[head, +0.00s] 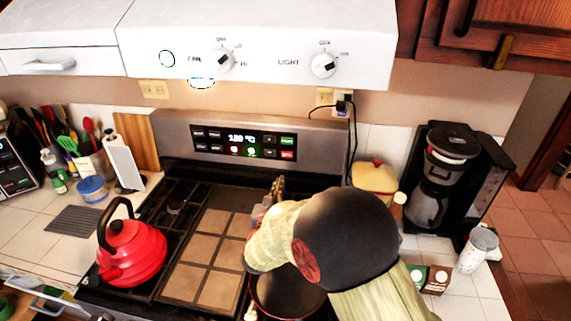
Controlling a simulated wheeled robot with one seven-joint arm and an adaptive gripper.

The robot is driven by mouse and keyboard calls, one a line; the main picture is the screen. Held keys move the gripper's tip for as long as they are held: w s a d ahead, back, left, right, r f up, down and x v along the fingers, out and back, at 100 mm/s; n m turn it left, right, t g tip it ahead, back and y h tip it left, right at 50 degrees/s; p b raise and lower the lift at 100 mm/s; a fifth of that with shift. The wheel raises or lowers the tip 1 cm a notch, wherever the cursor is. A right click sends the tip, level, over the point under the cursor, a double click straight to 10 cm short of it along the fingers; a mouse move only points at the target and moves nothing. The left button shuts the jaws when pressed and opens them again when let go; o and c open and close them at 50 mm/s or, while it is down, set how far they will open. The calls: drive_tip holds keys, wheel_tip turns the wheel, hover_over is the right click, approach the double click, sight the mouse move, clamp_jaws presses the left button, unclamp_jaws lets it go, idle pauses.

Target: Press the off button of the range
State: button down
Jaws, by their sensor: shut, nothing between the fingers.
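The range (172,144) stands in the middle with a grey backguard. Its black control panel (243,144) has a lit display and rows of small buttons. At the panel's right end a red button (288,155) sits below a green button (288,141). Their labels are too small to read for certain. My gripper (278,184) is shut and empty, pointing towards the backguard, below and slightly left of the red button. It appears apart from the panel, though the exact gap cannot be told. My arm hides the right part of the cooktop.
A red kettle (132,252) stands on the left burners. A dark pan (285,295) sits under my arm at the front right. The white hood (258,40) overhangs the range. A coffee maker (440,180) stands on the right counter. A black cord (352,140) hangs right of the panel.

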sight(288, 155)
drive_tip(key=w+b, duration=0.1)
drive_tip(key=w, duration=0.3)
drive_tip(key=w+d+b, duration=0.1)
drive_tip(key=w, duration=0.3)
drive_tip(key=w+d, duration=0.1)
drive_tip(key=w, duration=0.3)
drive_tip(key=shift+w+d+f+b, duration=0.1)
drive_tip(key=shift+w+d+b, duration=0.15)
drive_tip(key=shift+w+b, duration=0.15)
drive_tip(key=shift+w+d, duration=0.1)
drive_tip(key=shift+w, duration=0.3)
